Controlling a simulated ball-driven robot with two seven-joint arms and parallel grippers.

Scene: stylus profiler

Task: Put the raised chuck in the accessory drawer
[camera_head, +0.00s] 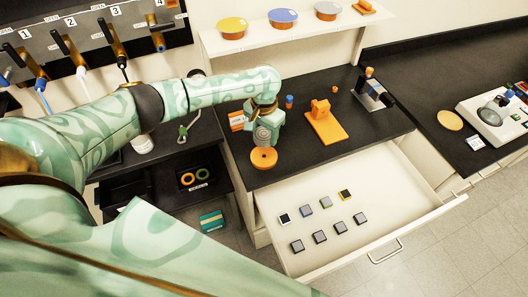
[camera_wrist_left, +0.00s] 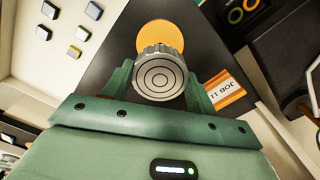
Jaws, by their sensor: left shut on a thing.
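The raised chuck (camera_head: 265,134) is a silver ribbed cylinder held between the fingers of my left gripper (camera_head: 264,124), over the black worktop. In the left wrist view the chuck (camera_wrist_left: 160,76) shows a round face with concentric rings, and the two green fingers of my left gripper (camera_wrist_left: 160,88) close on its sides. An orange disc (camera_head: 263,158) shows just below the chuck; I cannot tell whether they touch. The accessory drawer (camera_head: 395,185) is pulled open in front of the worktop. Several small grey and dark square pieces lie in it. My right gripper is not in view.
An orange stand (camera_head: 323,122) and a small black-and-silver device (camera_head: 374,93) stand on the worktop. An orange card (camera_head: 237,120) is beside my gripper. A shelf (camera_head: 285,36) with lidded orange tubs is behind. The drawer's right and back parts are bare.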

